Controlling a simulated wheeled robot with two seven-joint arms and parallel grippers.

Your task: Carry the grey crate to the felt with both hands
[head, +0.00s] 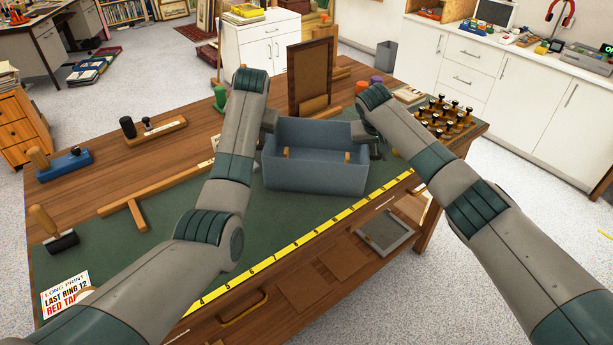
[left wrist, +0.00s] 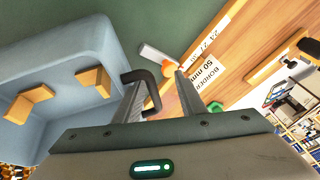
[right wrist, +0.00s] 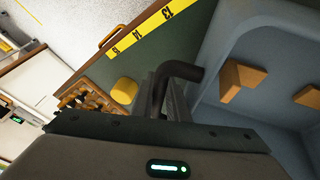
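The grey crate (head: 315,178) stands upright on the green felt (head: 150,250) of the bench, with small wooden blocks inside. Its left handle (left wrist: 155,76) is a dark bar on the end wall. My left gripper (left wrist: 160,88) is open, its fingers apart on either side of this handle. My right gripper (right wrist: 165,88) is at the other end, its fingers close together on the dark right handle (right wrist: 184,68). In the head view my forearms partly hide both crate ends. The crate also shows in the left wrist view (left wrist: 60,65) and right wrist view (right wrist: 235,50).
A yellow ruler strip (head: 300,244) runs along the bench's front edge. A framed board (head: 310,75) stands behind the crate. Several black-knobbed pegs (head: 447,115) stand to its right. A wooden T-square (head: 137,212) lies to the left, and a roller (head: 55,235) lies further left.

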